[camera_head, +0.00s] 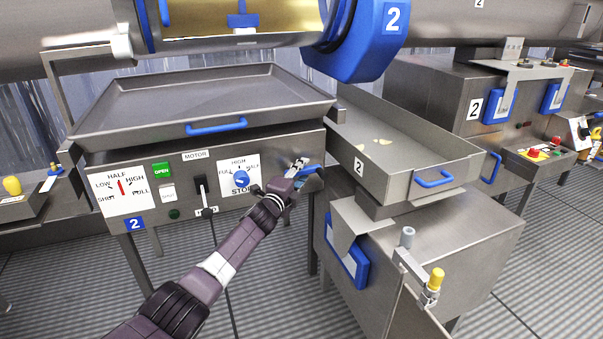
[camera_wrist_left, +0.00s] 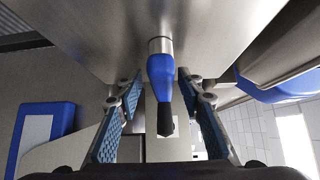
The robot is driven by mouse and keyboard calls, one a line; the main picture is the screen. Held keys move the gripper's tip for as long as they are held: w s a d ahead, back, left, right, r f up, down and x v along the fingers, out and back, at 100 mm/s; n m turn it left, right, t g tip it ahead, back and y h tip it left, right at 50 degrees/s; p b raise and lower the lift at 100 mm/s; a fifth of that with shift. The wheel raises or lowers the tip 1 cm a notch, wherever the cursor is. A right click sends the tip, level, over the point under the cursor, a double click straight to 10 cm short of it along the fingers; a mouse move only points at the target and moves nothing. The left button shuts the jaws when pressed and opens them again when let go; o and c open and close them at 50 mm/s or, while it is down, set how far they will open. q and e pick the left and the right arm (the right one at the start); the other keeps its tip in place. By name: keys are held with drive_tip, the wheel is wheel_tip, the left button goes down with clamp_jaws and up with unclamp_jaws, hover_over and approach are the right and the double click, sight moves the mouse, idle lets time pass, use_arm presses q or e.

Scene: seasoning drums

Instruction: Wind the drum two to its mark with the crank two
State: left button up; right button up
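Drum two (camera_head: 280,22) is at the top of the head view, with a gold inner surface and a blue end housing marked 2. A metal arm with a yellow grip (camera_head: 436,279) and a grey socket, crank-like, sits on the cabinet at the lower right. My left gripper (camera_head: 300,170) is at the right end of the control panel. In the left wrist view its padded fingers are spread on both sides of a blue handle with a black tip (camera_wrist_left: 161,80), with gaps. I cannot tell whether this handle belongs to the crank. The drum's mark is not identifiable.
The control panel (camera_head: 186,162) has a red-pointer dial, a green OPEN button and a blue knob. A wide metal tray (camera_head: 200,95) is above it. A smaller tray marked 2 (camera_head: 405,150) is at right, over a cabinet (camera_head: 440,235). The grey floor is clear at front.

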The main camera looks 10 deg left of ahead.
use_arm(q)
drive_tip(key=shift+a+r, duration=0.1)
drive_tip(key=shift+s+a, duration=0.2)
drive_tip(key=shift+s, duration=0.5)
drive_tip(key=s+a, duration=0.1)
drive_tip(key=s, duration=0.9)
drive_tip(key=shift+s+a, duration=0.2)
drive_tip(key=shift+a, duration=0.15)
